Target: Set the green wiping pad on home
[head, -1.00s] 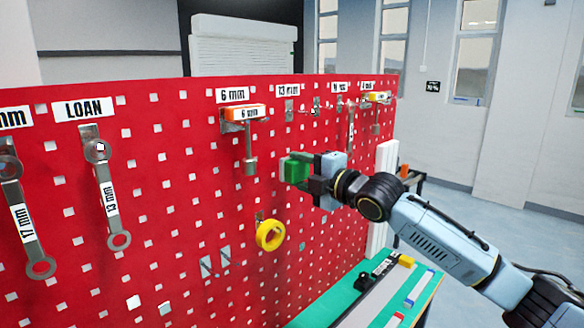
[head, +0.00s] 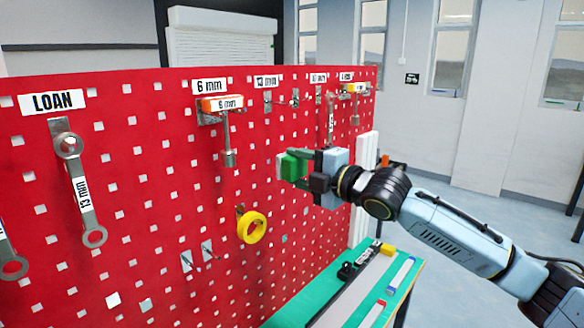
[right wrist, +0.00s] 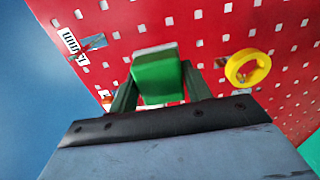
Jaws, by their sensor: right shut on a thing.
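The green wiping pad (head: 291,167) is a small green block with a paler face. My right gripper (head: 303,165) is shut on it and holds it up in front of the red pegboard, right of the hanging 6 mm tool. In the right wrist view the pad (right wrist: 158,80) sits between the two dark fingers, with the pegboard behind it. Whether it touches the board cannot be told. I can read no label saying home. My left gripper is out of view.
The red pegboard (head: 150,200) carries a LOAN spanner (head: 78,190), a 6 mm tool (head: 226,130), a yellow ring (head: 251,227) and empty hooks (head: 196,256). A green-topped bench (head: 290,314) with a dark strip and small blocks stands below right.

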